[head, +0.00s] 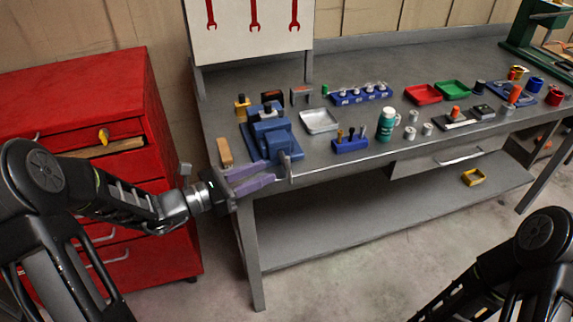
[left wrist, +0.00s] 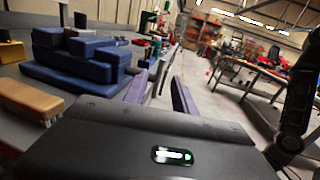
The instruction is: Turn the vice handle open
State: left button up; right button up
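The blue vice (head: 268,134) sits at the left front corner of the grey workbench. Its grey bar handle (head: 289,167) stands upright at the bench's front edge. My left gripper (head: 276,172), with purple fingers, is open in front of the vice, its tips close to the handle. In the left wrist view the vice (left wrist: 85,62) is at left, and the handle (left wrist: 161,76) shows in the gap between the parted fingers (left wrist: 158,92). I cannot tell whether either finger touches it. My right gripper is out of view; only part of my right arm shows at the lower right.
The workbench (head: 330,185) holds a wooden brush (head: 225,152), a metal tray (head: 319,121), a blue holder (head: 350,145) and a green bottle (head: 386,125). A red drawer cabinet (head: 150,255) stands at left, close to my left arm. The floor before the bench is clear.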

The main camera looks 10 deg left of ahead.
aim_at(286, 164)
pick_arm(q)
jog(key=p+x, duration=0.1)
jog(key=x, duration=0.6)
jog(key=shift+w+d+f, duration=0.1)
jog(key=shift+w+d, duration=0.1)
jog(key=shift+d, duration=0.15)
jog(key=shift+c, duration=0.5)
grip_shut()
